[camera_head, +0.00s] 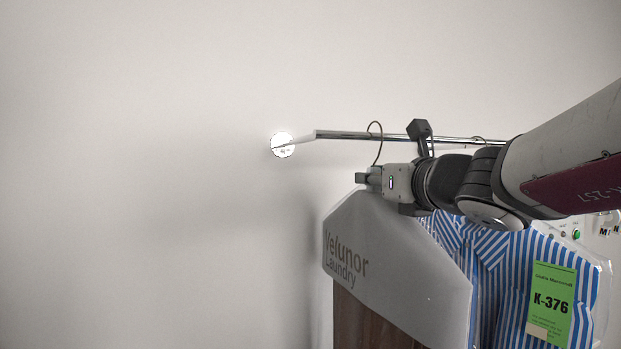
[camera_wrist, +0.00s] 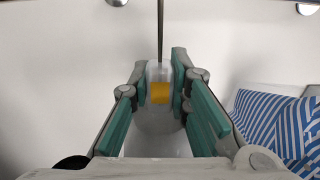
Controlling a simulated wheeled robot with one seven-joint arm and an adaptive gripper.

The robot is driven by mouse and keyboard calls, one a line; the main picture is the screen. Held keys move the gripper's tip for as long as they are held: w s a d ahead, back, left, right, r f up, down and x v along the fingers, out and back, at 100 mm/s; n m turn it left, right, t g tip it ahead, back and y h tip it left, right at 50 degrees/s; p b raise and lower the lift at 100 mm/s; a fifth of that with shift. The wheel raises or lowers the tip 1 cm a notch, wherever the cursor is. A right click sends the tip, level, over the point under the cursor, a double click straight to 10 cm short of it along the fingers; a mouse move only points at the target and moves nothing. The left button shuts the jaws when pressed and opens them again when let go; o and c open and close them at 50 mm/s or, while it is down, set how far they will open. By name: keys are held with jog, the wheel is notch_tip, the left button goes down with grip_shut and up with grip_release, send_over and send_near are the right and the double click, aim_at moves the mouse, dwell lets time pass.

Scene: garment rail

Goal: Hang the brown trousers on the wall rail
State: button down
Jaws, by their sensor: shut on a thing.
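The brown trousers (camera_head: 362,322) hang below a grey paper cover (camera_head: 395,262) printed "Velunor Laundry". The wire hook (camera_head: 377,126) above the cover shows at the wall rail (camera_head: 345,134), its top above the rail line; I cannot tell whether it bears on the rail. My gripper (camera_head: 368,179) is shut at the hanger's neck, just under the rail. In the wrist view, my fingers (camera_wrist: 162,95) close on both sides of a pale block with a yellow patch (camera_wrist: 160,93), and the hook's stem (camera_wrist: 160,35) rises from it. The trousers' lower part is out of frame.
A blue-and-white striped shirt (camera_head: 485,275) with a green K-376 tag (camera_head: 552,303) hangs close on the right. The rail's left end bends to a round wall mount (camera_head: 282,145). A dark block (camera_head: 419,130) stands at the rail. The wall left of the cover is clear.

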jog(key=shift+f+b, duration=0.4)
jog(key=shift+f, duration=0.1)
dwell(0.3)
jog(key=c, duration=1.6)
grip_release()
jog(key=shift+o, duration=0.9)
jog(key=shift+f, duration=0.15)
jog(key=v, duration=1.2)
jog(key=shift+s, duration=0.1)
jog(key=shift+o, duration=0.3)
jog(key=shift+o, duration=0.8)
